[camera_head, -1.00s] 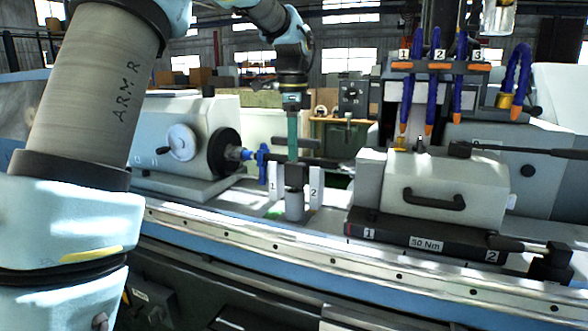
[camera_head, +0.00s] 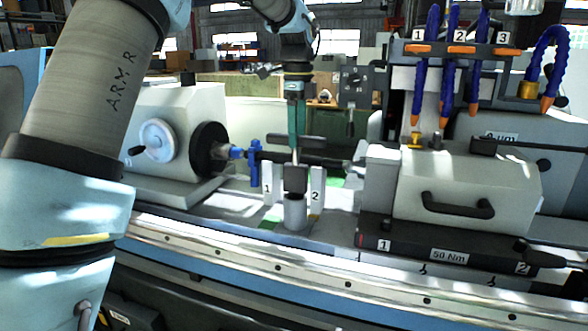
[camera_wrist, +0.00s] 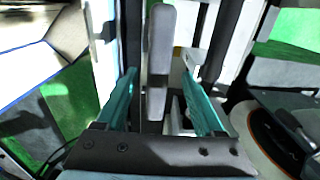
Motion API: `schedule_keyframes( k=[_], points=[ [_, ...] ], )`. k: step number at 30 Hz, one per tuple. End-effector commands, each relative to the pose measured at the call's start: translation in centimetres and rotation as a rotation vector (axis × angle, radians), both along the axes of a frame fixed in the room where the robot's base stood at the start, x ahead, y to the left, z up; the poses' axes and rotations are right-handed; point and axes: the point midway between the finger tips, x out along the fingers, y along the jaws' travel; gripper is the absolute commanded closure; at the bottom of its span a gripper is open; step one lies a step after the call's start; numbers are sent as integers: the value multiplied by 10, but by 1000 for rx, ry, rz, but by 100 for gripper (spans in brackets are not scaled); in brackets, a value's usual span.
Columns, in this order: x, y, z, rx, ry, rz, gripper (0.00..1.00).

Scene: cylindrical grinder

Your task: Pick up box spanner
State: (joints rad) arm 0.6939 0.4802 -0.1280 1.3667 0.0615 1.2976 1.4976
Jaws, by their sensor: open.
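I take the box spanner (camera_head: 296,139) to be the dark T-shaped tool standing upright between the white plates marked 1 and 2. Its crossbar is level in the head view, and its lower end is at a grey cylindrical holder (camera_head: 295,212). My gripper (camera_head: 296,148) points straight down over it, with its teal fingertips near the crossbar. In the wrist view a grey rounded bar (camera_wrist: 160,50), likely the spanner's handle, passes between the two parted fingers of my gripper (camera_wrist: 160,85). Gaps show on both sides of the bar. The fingertips' exact height against it is unclear.
The white plates 1 (camera_head: 267,186) and 2 (camera_head: 317,186) stand close on either side. The workhead with handwheel (camera_head: 157,140) is at left. The grey handled housing (camera_head: 465,185) and blue coolant hoses (camera_head: 450,65) are at right. A rail runs along the front.

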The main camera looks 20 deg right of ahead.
Motion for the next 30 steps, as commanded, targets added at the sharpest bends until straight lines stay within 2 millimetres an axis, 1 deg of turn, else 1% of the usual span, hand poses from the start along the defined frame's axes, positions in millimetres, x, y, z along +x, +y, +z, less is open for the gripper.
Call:
schedule_keyframes(
  k=[1, 8, 13, 16, 19, 25, 30],
  points=[
    [0, 0, -5, 1, 1, 0, 30],
    [-1, 1, -21, 2, 2, 0, 30],
    [-2, 3, -46, 3, 2, 0, 30],
    [-2, 3, -58, 2, 2, 0, 30],
    [-1, 3, -64, 0, 0, 0, 30],
    [-1, 3, -65, -1, -1, 0, 30],
    [-1, 3, -65, -1, -1, 1, 49]
  ],
)
